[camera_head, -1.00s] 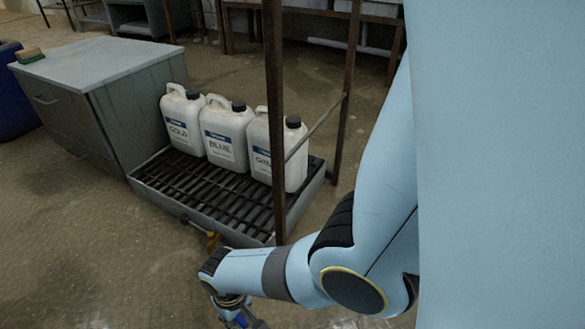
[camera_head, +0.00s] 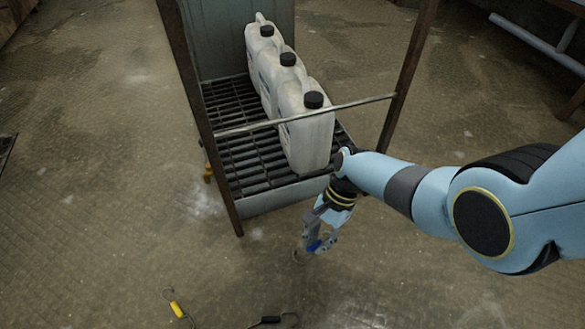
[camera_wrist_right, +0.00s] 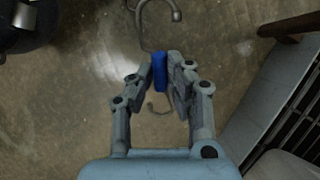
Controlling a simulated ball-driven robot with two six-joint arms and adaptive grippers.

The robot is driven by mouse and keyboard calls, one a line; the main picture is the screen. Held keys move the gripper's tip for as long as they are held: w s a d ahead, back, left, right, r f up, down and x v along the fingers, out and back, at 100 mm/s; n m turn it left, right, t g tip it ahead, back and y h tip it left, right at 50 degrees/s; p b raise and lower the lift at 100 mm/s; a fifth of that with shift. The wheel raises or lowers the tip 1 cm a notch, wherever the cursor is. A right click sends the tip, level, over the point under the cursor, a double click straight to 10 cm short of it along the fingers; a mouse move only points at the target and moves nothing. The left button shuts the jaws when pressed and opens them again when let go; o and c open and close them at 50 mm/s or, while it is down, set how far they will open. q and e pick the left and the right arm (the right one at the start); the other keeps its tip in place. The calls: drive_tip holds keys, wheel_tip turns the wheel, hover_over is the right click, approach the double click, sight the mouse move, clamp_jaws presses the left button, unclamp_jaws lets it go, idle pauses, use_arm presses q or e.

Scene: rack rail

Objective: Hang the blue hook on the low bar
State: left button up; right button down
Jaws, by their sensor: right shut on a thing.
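The blue hook (camera_wrist_right: 159,72) is in my right gripper in the right wrist view, its blue grip between the fingers and grey metal curves extending on both sides. In the head view, my right gripper (camera_head: 318,236) is below the bar's level, in front of the rack's near end. It is shut on the hook, whose blue part (camera_head: 315,245) shows only small there. The low bar (camera_head: 305,117) is a thin grey rail between two rusty uprights. Nothing is seen hanging on it. My left gripper is out of view.
Three white jugs (camera_head: 307,130) stand on a slatted platform (camera_head: 230,160) behind the bar. A yellow-gripped hook (camera_head: 176,308) and a black-gripped hook (camera_head: 270,320) lie on the floor in front. Rusty uprights (camera_head: 205,130) flank the bar.

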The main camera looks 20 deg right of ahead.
drive_tip(key=w+a+r+m+t+y, duration=0.3)
drive_tip(key=r+m+t, duration=0.35)
drive_tip(key=r, duration=0.25)
drive_tip(key=w+a+r+m+t+y, duration=0.3)
drive_tip(key=r+m+t+y, duration=0.15)
drive_tip(key=r+m, duration=0.4)
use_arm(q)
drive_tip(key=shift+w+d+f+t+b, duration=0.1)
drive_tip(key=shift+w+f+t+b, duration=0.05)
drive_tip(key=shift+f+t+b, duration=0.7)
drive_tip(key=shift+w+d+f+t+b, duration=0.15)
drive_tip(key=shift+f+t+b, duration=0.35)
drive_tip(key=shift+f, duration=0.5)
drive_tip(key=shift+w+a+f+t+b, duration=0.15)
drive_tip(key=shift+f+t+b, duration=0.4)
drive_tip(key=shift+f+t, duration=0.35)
use_arm(e)
drive_tip(key=w+n, duration=0.1)
drive_tip(key=w, duration=0.7)
drive_tip(key=shift+w+a+n+h, duration=0.2)
drive_tip(key=shift+w+n+h, duration=0.2)
drive_tip(key=shift+h, duration=0.05)
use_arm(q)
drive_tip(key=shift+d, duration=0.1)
use_arm(e)
drive_tip(key=c, duration=1.2)
unclamp_jaws()
